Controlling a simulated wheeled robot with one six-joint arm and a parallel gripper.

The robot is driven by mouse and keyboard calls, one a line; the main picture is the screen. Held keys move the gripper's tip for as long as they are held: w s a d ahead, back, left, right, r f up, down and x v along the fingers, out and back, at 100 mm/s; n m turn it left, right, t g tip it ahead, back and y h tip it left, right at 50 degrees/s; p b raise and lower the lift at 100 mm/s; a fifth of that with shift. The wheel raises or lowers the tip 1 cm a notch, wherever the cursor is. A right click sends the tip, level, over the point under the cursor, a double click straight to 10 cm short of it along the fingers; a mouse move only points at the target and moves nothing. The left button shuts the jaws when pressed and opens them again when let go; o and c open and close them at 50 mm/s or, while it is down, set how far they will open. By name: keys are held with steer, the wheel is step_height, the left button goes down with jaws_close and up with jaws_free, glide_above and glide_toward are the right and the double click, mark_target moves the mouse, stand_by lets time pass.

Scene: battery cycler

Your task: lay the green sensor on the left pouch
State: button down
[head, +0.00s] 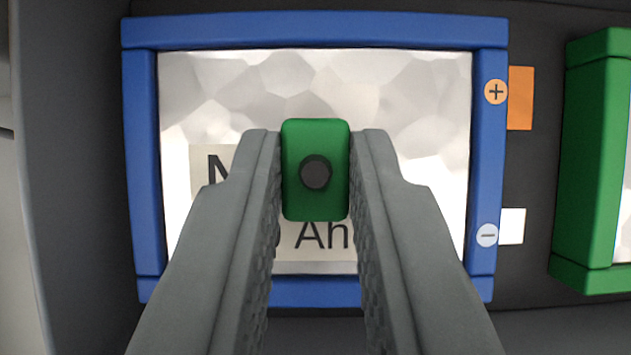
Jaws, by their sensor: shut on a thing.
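My gripper (315,170) is shut on the green sensor (316,205), a small rounded green block with a dark round button on top. One grey finger presses each side of it. The sensor shows over the middle of a silvery, crinkled pouch (420,90) in a blue frame (315,30). I cannot tell whether the sensor touches the pouch or is held above it. The pouch bears a pale label (208,180) with dark print, partly hidden by my fingers and the sensor. This is the leftmost pouch in view.
An orange tab (520,98) beside a plus mark and a white tab (511,226) beside a minus mark are on the blue frame's right side. A green frame (588,165) with another pouch stands at the right edge. A dark grey wall (75,170) runs along the left.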

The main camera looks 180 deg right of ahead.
steer(key=shift+f, duration=0.15)
steer(key=c, duration=1.3)
jaws_free()
steer(key=shift+o, duration=0.2)
steer(key=v, duration=1.7)
steer(key=shift+s+r, duration=0.15)
steer(key=shift+r, duration=0.1)
steer(key=s+a+t, duration=0.3)
steer(key=s+a, duration=0.1)
steer(key=s, duration=0.6)
steer(key=s+a+r+t, duration=0.1)
steer(key=s+a+t, duration=0.3)
steer(key=s, duration=0.7)
steer(key=s+a+r+t, duration=0.1)
steer(key=s+a+t, duration=0.2)
steer(key=s, duration=0.7)
steer(key=a, duration=0.2)
steer(key=shift+s+a+t, duration=0.2)
steer(key=shift+a+t, duration=0.2)
